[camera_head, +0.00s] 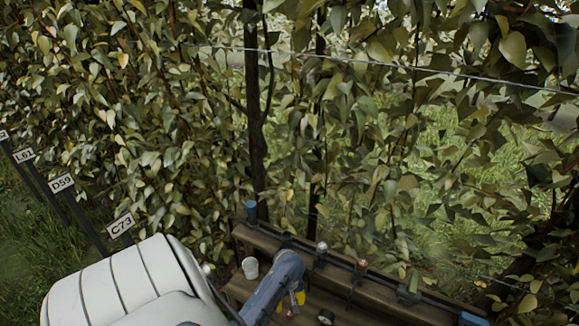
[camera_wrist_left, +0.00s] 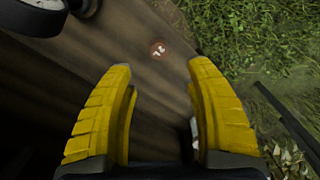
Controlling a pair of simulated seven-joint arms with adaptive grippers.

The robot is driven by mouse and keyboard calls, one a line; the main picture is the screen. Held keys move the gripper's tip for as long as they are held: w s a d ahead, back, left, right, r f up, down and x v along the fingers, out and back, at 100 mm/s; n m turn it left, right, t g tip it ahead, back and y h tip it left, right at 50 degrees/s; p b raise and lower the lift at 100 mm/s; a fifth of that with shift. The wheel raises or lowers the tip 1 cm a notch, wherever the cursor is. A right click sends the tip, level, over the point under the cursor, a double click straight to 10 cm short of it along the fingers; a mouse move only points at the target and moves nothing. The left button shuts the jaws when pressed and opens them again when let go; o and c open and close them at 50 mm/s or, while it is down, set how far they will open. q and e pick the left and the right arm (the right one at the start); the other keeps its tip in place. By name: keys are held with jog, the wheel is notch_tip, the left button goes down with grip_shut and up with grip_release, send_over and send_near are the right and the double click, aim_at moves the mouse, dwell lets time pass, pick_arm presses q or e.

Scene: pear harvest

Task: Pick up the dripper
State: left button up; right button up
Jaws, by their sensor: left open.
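My left gripper (camera_head: 291,302) reaches over the wooden bench, its yellow fingers pointing down. In the left wrist view the fingers (camera_wrist_left: 158,68) are apart with nothing between them. A small reddish-brown disc with a pale mark (camera_wrist_left: 158,49) lies on the wood just beyond the fingertips. I cannot tell for sure whether it is the dripper. Several small fittings sit along the dark pipe on the bench's back edge, among them a pale-topped one (camera_head: 321,248) and a reddish one (camera_head: 361,266). My right gripper is not in view.
A white cup (camera_head: 250,267) stands left of my left arm. A round black-rimmed object (camera_head: 326,317) lies right of the fingers; a similar one (camera_wrist_left: 38,8) is at the wrist view's upper left. Dense foliage and a wire (camera_head: 340,57) rise behind the bench (camera_head: 262,240). Numbered signs (camera_head: 121,225) stand left.

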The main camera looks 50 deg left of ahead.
aim_at(289, 312)
pick_arm(q)
jog(key=shift+f, duration=4.7)
jog(key=shift+o, duration=0.3)
jog(key=c, duration=1.2)
